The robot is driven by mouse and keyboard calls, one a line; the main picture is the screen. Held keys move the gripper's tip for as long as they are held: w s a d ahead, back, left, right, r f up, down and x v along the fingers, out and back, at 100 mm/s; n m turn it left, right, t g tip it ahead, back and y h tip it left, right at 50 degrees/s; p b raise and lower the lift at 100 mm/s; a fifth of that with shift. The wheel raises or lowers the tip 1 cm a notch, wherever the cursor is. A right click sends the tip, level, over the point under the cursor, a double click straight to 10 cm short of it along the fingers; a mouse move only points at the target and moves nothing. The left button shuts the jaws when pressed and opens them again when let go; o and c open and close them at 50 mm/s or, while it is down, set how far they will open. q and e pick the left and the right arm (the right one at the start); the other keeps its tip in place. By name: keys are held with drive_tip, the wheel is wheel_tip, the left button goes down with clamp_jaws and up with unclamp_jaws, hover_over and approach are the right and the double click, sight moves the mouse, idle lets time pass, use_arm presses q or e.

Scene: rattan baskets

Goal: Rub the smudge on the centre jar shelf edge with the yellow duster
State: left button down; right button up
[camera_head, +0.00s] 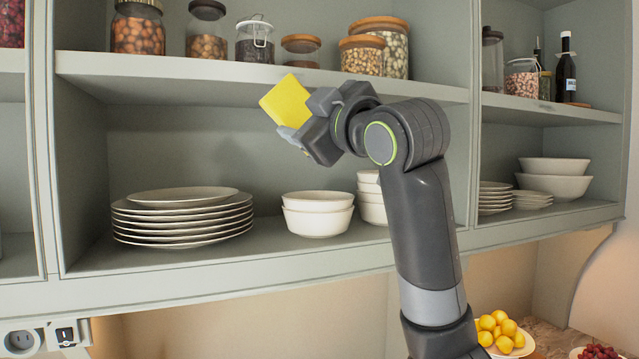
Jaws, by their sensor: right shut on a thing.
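My right gripper (304,118) reaches up from the lower right in the head view. It is shut on the yellow duster (285,101), a flat yellow square tilted to the left. The duster overlaps the front edge of the centre jar shelf (170,69) in the picture. I cannot tell whether it touches the edge. I make out no smudge on the visible edge. Part of the edge is hidden behind the duster and gripper. My left gripper is not in view.
Glass jars (138,30) line the shelf above. Below stand stacked plates (182,216) and white bowls (317,213). A dark bottle (566,75) stands in the right bay. A lemon bowl (520,346) is at the lower right, beside my arm.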

drive_tip(key=s+r, duration=0.3)
drive_tip(key=r, duration=0.4)
drive_tip(key=shift+f+p+x, duration=0.15)
drive_tip(key=shift+p+x, duration=0.9)
drive_tip(key=shift+x, duration=0.35)
drive_tip(key=shift+f+p+x, duration=0.1)
drive_tip(key=shift+p+x, duration=0.95)
drive_tip(key=shift+x, duration=0.4)
drive_tip(key=shift+w+f, duration=0.1)
drive_tip(key=shift+w, duration=0.05)
drive_tip(key=shift+w+a, duration=0.25)
drive_tip(key=shift+w, duration=0.6)
drive_tip(key=shift+w+d, duration=0.3)
drive_tip(key=shift+d, duration=0.7)
drive_tip(key=shift+w+d, duration=0.25)
drive_tip(key=shift+d, duration=0.7)
drive_tip(key=shift+w, duration=0.15)
drive_tip(key=shift+a, duration=0.1)
